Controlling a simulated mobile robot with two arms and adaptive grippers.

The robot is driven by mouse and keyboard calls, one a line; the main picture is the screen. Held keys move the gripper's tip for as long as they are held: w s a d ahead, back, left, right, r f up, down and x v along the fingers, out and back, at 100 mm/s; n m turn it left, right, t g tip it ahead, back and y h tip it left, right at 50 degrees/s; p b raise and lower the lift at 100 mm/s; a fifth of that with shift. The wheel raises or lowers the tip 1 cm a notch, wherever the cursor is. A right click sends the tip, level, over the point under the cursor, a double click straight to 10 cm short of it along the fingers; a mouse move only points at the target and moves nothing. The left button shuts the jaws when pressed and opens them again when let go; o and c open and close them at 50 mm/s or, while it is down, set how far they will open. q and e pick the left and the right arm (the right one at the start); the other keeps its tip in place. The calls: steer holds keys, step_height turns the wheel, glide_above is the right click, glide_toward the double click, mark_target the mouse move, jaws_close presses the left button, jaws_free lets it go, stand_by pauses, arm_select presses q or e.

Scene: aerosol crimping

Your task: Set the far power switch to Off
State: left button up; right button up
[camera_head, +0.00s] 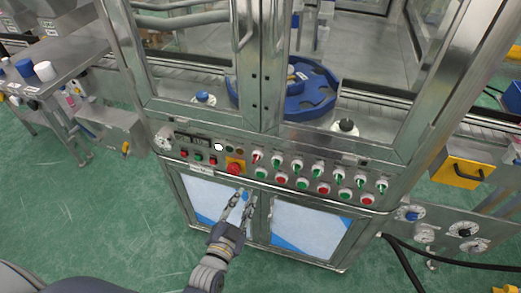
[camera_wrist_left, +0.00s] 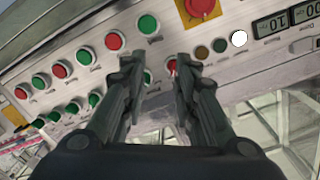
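The machine's control panel (camera_head: 310,180) has an upper row of small red and green switches (camera_head: 318,167) and a lower row of red and green buttons. I cannot tell which one is the far power switch, as the labels are too small. My left gripper (camera_head: 238,203) is open and empty in front of the panel's lower edge, by the cabinet doors. In the left wrist view, the open fingers (camera_wrist_left: 158,64) point at the panel, with a green switch (camera_wrist_left: 147,77) and a red switch (camera_wrist_left: 171,67) between the fingertips. My right gripper is out of view.
A red emergency button on a yellow plate (camera_head: 235,167) sits left of the switches. A blue star wheel (camera_head: 300,90) stands behind the machine's clear doors. A yellow box (camera_head: 466,170) is at the right and a side table (camera_head: 55,72) at the left. Green floor is free in front.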

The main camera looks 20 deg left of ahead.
mark_target(255, 161)
arm_select(q)
steer(key=shift+t, duration=0.4)
steer(key=w+r, duration=0.1)
steer(key=w, duration=0.3)
steer(key=w+r+p, duration=0.1)
steer(key=w, duration=0.2)
steer(key=w+r, duration=0.2)
steer(key=w, duration=0.2)
steer(key=shift+w+d+p, duration=0.1)
steer(key=shift+w+p, duration=0.2)
steer(key=shift+w, duration=0.05)
jaws_close()
